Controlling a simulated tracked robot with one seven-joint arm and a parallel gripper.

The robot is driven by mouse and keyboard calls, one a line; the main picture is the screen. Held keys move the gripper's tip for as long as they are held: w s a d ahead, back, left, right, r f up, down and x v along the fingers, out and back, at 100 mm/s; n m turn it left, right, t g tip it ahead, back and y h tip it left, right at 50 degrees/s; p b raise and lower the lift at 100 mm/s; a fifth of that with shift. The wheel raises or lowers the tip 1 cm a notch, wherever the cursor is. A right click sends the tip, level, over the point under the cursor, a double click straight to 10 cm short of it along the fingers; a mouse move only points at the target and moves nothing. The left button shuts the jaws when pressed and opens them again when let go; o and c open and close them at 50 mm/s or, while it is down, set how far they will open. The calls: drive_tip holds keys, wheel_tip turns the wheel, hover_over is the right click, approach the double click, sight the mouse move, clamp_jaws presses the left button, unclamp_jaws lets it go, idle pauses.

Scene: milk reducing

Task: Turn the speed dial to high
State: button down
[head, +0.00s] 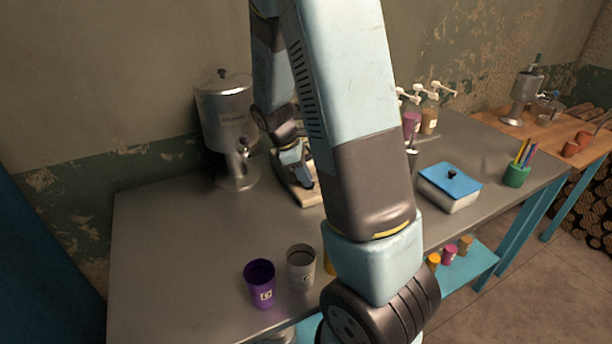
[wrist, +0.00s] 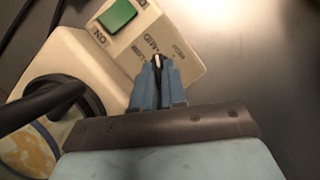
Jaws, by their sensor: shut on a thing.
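The speed dial (wrist: 157,61) is small and dark with a pale pointer mark, on the cream control panel of a machine (wrist: 186,58). My gripper (wrist: 157,72) is shut on the dial, one blue finger on each side, and hides most of it. The pointer's exact setting is unclear. In the head view the machine's cream base (head: 309,197) stands on the grey table, partly behind my arm, with my gripper (head: 307,184) over it.
A green switch (wrist: 117,15) marked ON sits beside the dial. A steel dispenser (head: 228,125) stands left of the machine. Purple (head: 260,284) and grey (head: 301,268) cups stand at the front. A blue-lidded box (head: 450,186) is at right. The table's left front is clear.

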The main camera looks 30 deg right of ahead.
drive_tip(key=shift+w+m, duration=0.1)
drive_tip(key=shift+m, duration=0.7)
drive_tip(key=c, duration=1.2)
unclamp_jaws()
drive_tip(key=shift+r, duration=0.1)
drive_tip(key=v, duration=1.3)
drive_tip(key=shift+w+d+r, duration=0.15)
drive_tip(key=shift+w+r, duration=0.15)
drive_tip(key=shift+w, duration=0.05)
